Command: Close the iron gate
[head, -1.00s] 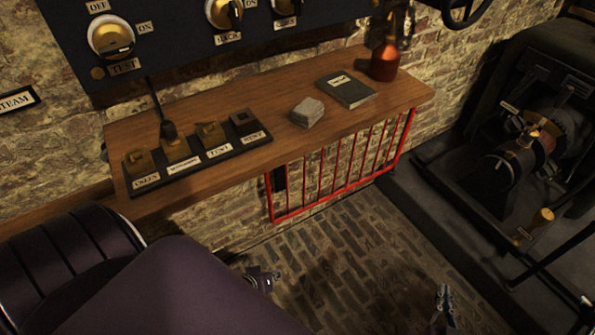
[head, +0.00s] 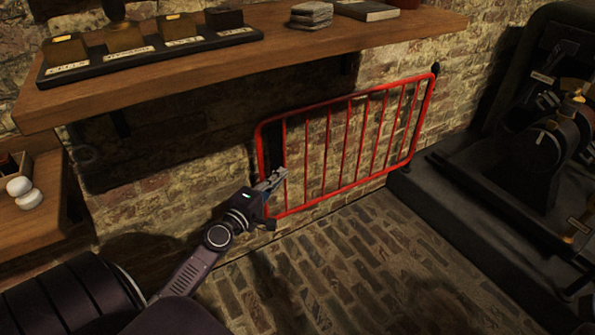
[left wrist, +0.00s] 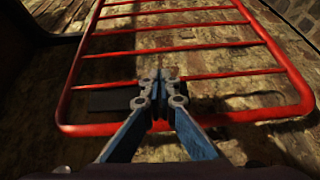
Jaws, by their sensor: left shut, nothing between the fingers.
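The iron gate (head: 329,155) is a red barred frame below the wooden shelf, along the brick wall. Its right end is by the dark machine base, and a dark plate shows at its left end. My left gripper (head: 281,176) is at the gate's lower left part, in front of its left bars. In the left wrist view the gate (left wrist: 190,48) fills the upper part, and my left gripper (left wrist: 160,78) has its fingertips together over the bars near the end rail. Nothing is between them. I cannot tell whether the fingers touch the gate. My right gripper is not in view.
The wooden shelf (head: 320,48) overhangs the gate's left part. A dark machine (head: 555,140) stands on a raised base (head: 450,215) at the right. The brick floor (head: 340,270) before the gate is clear. White round objects (head: 25,193) sit on a low ledge at the left.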

